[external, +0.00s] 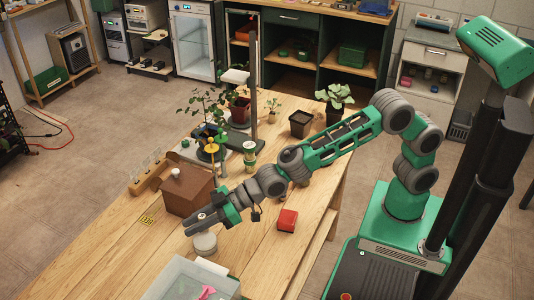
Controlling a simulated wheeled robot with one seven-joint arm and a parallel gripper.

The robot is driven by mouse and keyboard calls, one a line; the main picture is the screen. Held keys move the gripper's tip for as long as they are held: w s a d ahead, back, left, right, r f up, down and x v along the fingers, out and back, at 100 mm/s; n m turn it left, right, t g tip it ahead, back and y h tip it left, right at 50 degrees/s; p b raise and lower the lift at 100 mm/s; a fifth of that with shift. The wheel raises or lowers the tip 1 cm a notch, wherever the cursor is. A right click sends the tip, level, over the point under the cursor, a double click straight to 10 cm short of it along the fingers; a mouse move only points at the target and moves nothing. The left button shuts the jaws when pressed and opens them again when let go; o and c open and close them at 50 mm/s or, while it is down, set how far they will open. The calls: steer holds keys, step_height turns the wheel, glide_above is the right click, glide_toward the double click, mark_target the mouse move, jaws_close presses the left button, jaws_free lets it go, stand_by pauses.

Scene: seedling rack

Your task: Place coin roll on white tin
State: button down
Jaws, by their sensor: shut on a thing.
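My gripper (203,223) is over the wooden table, reaching down and left from the arm. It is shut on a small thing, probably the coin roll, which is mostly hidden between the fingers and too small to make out. A round white tin (204,244) stands on the table just below the fingertips in the picture. The gripper overlaps the tin's upper edge. I cannot tell whether the held thing touches the tin.
A red box (287,220) sits to the right. Potted plants and a lamp stand fill the back. The table's left front is clear.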

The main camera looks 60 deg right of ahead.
mark_target(195, 241)
steer(key=shift+w+a+f, duration=0.1)
steer(key=shift+f, duration=0.8)
steer(key=shift+w+a+f, duration=0.1)
steer(key=shift+f, duration=0.75)
steer(key=shift+f, duration=0.1)
steer(key=shift+f+b, duration=0.15)
steer(key=shift+b, duration=0.15)
steer(key=c, duration=1.3)
jaws_free()
steer(key=shift+r, duration=0.2)
steer(key=v, duration=1.2)
steer(key=shift+d+f, duration=0.1)
steer(key=shift+f, duration=0.05)
